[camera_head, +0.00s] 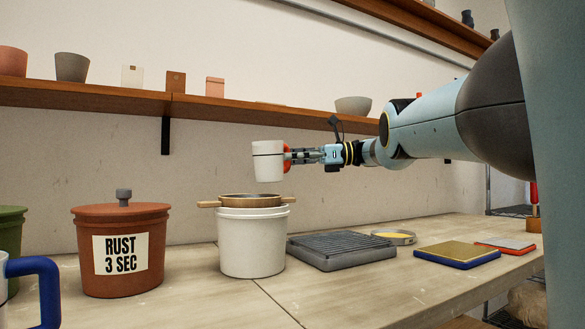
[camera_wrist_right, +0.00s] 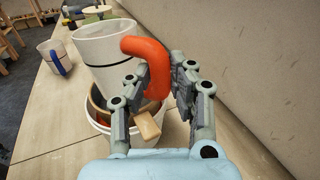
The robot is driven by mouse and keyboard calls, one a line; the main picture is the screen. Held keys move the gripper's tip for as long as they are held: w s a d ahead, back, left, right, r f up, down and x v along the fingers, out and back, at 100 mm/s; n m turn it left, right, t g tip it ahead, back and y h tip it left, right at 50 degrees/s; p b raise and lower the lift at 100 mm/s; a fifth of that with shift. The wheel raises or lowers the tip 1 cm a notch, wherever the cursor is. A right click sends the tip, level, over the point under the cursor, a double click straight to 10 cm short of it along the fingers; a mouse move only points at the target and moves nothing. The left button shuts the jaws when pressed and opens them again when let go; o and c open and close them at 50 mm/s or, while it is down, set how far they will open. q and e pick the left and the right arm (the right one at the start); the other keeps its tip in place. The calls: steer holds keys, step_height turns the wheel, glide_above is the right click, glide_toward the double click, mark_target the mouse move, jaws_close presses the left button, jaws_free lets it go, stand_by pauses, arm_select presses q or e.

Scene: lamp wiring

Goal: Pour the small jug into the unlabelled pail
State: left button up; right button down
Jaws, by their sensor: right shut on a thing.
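The small jug (camera_head: 266,160), white with a dark line and an orange handle, is about upright in the air above the unlabelled pail. My right gripper (camera_head: 293,156) is shut on its handle, which shows between the fingers in the right wrist view (camera_wrist_right: 150,62). The jug's contents are hidden. The unlabelled white pail (camera_head: 250,245) stands on the bench, with a wooden-handled sieve (camera_head: 252,200) across its top. The pail's rim also shows under the jug in the wrist view. My left gripper is not in view.
A lidded brown pail labelled RUST 3 SEC (camera_head: 120,255) stands left of the white pail. A blue-handled jug (camera_head: 35,285) is at the left edge. A grey ribbed tray (camera_head: 340,252) lies right of the pail. A shelf (camera_head: 230,108) runs behind and above the jug.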

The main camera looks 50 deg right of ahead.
steer(key=shift+r+m+p, duration=0.5)
steer(key=shift+r+p, duration=0.35)
steer(key=shift+r, duration=0.2)
